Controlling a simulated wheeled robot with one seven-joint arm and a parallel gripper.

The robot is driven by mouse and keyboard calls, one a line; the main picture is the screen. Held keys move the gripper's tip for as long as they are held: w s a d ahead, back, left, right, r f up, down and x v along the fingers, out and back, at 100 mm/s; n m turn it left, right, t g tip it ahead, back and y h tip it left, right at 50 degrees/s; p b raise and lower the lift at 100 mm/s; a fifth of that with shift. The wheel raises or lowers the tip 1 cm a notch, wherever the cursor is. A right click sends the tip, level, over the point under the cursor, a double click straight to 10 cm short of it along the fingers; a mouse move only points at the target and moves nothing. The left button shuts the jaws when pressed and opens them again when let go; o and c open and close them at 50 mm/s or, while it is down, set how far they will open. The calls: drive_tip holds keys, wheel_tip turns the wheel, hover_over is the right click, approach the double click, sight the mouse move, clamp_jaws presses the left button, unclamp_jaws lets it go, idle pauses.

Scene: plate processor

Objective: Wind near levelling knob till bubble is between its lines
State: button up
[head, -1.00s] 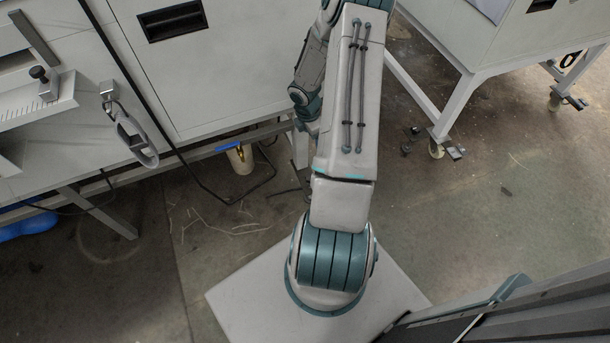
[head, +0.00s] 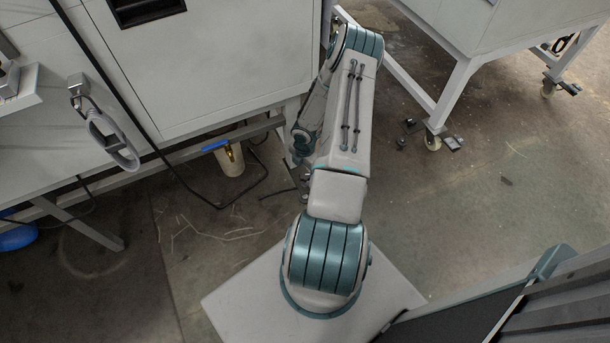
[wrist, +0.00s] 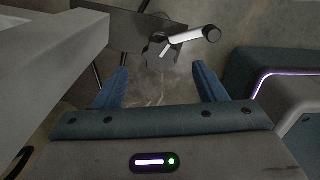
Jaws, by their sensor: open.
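In the wrist view my gripper (wrist: 162,84) is open, with its two blue fingers apart and nothing between them. Ahead of the fingertips is a dark, lobed knob (wrist: 157,51) on a dark flat plate. A pale crank-like lever (wrist: 186,39) with a dark rounded end reaches right from beside it. I cannot tell for sure whether this is the near levelling knob. The knob stands apart from both fingers. In the head view my arm folds down beside the grey cabinet (head: 215,70), and its lower end is mostly hidden. No bubble or its lines show.
A white container (head: 231,161) with a blue-handled valve stands low under the cabinet. A black cable loops on the floor near it. A white frame on castors (head: 433,141) stands at the right. Open floor (head: 500,210) lies at the right.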

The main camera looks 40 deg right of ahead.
sight(305, 175)
drive_tip(key=shift+f+b, duration=0.55)
drive_tip(key=shift+f, duration=1.75)
drive_tip(key=c, duration=1)
drive_tip(key=shift+o, duration=0.2)
drive_tip(key=shift+m, duration=0.3)
